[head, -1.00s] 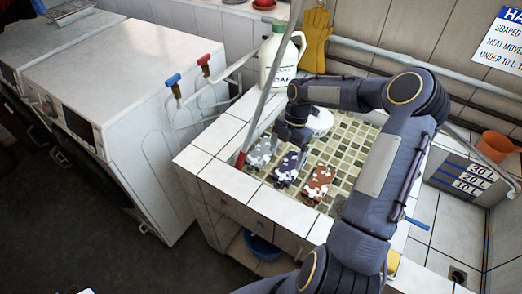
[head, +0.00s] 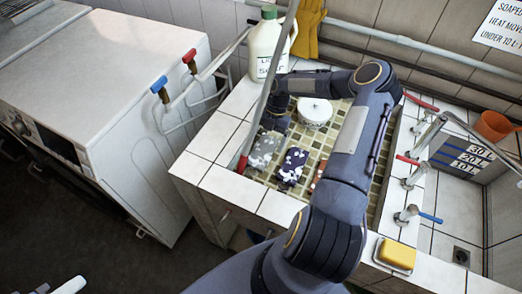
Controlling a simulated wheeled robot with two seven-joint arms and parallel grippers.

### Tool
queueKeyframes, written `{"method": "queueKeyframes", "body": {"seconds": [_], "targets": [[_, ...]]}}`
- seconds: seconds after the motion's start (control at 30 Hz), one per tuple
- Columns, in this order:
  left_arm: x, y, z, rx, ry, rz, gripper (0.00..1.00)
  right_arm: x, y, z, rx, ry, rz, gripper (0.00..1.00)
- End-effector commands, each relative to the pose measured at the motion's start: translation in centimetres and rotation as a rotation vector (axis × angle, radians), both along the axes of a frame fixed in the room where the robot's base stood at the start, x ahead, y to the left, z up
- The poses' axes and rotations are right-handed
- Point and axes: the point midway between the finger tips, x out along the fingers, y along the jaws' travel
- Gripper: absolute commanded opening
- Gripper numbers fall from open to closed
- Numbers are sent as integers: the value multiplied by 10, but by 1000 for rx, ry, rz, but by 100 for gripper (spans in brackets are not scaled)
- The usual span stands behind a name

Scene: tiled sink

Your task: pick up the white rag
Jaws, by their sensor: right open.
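The white rag (head: 263,148), greyish white with pale blotches, lies crumpled on the tiled sink bottom near its left wall. My right gripper (head: 274,126) points down just behind and above it. The right gripper is open; its fingertips are small and dark, and I cannot tell whether they touch the rag. A navy rag with white blotches (head: 292,167) lies to the right of the white one. A red-brown rag (head: 317,178) lies further right, mostly hidden by my right arm. My left gripper is not in view.
A red-tipped pole (head: 262,110) leans at the sink's left edge. A white round bowl-like thing (head: 314,112) is behind the rags. A soap jug (head: 266,48) stands at the back rim. Taps (head: 410,180) and a yellow sponge (head: 396,253) are at right.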

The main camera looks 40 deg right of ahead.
Motion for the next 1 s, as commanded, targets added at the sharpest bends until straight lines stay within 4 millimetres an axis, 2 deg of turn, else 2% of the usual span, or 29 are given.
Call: {"method": "queueKeyframes", "body": {"seconds": [0.13,0.3,0.57,0.93,1.0], "targets": [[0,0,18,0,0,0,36,-1,15,-16,5,3,3,89],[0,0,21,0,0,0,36,-3,20,-35,2,1,0,89],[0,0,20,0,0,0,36,-3,20,-39,0,0,-1,89],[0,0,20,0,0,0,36,-3,20,-38,0,0,0,41],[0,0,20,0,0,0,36,-3,20,-38,0,0,0,40]]}}
